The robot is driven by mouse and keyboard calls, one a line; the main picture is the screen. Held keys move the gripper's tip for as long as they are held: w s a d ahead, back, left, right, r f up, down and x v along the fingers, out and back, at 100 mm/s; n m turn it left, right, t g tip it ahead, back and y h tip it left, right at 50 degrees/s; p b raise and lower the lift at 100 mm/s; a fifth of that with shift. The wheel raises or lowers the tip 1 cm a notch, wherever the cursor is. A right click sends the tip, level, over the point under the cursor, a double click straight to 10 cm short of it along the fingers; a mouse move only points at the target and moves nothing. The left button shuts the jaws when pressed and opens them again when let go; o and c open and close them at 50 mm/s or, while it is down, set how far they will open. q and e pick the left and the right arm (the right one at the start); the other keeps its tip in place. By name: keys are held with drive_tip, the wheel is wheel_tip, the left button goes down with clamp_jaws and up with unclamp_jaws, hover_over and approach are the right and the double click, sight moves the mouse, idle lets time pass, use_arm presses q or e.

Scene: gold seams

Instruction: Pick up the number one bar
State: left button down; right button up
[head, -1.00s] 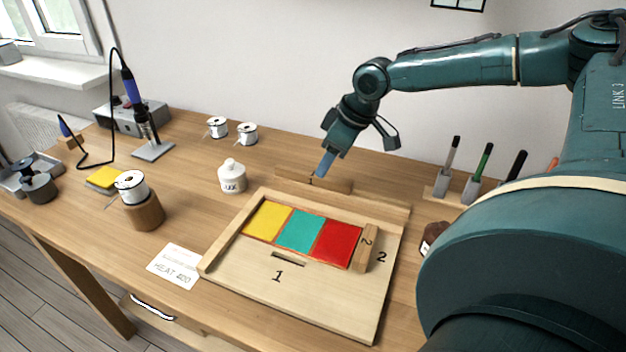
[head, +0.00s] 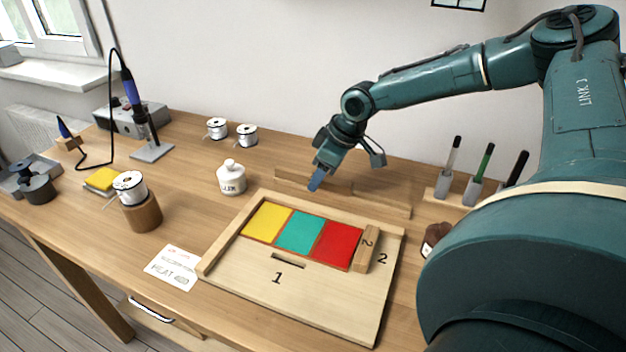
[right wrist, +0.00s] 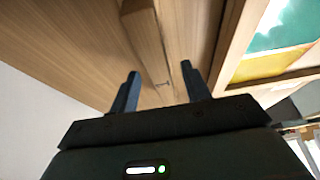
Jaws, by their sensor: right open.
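The number one bar (head: 288,181) is a wooden bar lying on the table behind the tile board, and its number is now hidden by my gripper. My right gripper (head: 316,184) is open with blue fingers, at the bar's middle in the head view. In the right wrist view the fingers (right wrist: 160,78) are apart, and the wooden bar (right wrist: 146,35) runs into the gap between them. I cannot tell whether they touch it. My left gripper is not in view.
A white jar (head: 231,180) stands left of my gripper. Pen holders (head: 472,190) stand at the right. Solder spools (head: 246,135) are behind.

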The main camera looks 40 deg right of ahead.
drive_tip(key=shift+f, duration=0.25)
idle(0.4)
clamp_jaws()
idle(0.4)
